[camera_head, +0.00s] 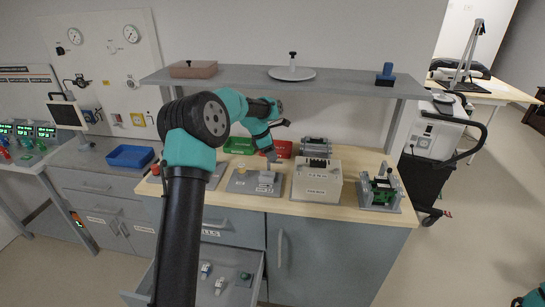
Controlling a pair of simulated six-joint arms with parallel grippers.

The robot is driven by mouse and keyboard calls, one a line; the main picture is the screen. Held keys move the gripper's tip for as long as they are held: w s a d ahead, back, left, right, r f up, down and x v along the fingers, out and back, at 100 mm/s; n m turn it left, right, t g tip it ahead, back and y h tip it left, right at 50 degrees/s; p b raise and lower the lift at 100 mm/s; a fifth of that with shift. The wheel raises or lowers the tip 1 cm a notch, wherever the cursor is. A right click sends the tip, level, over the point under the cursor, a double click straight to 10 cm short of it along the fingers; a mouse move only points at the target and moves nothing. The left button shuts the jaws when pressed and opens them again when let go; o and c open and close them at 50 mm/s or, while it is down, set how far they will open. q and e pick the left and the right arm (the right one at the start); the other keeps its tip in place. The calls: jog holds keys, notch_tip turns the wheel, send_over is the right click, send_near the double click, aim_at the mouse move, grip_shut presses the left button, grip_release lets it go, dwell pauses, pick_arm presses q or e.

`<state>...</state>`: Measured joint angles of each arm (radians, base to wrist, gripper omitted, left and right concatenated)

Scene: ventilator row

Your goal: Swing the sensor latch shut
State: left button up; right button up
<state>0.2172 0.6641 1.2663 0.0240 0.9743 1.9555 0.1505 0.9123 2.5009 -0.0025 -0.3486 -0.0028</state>
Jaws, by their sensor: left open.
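My left arm reaches from the lower left over the wooden bench top. My left gripper (272,156) is open, just above a light grey fixture (266,178) on a grey plate (240,187). I cannot tell whether it touches the fixture. The sensor latch is too small to make out for sure; this fixture may carry it, and the gripper partly hides it. My right gripper is not in view.
A cream box (317,185) stands just right of the plate. Red (284,149) and green (238,146) trays lie behind. A shelf (340,80) overhangs the bench. A drawer (255,280) is open below.

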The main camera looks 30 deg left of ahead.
pick_arm(q)
jog(key=shift+x, duration=0.9)
jog(key=shift+a, duration=0.1)
jog(key=shift+c, duration=0.2)
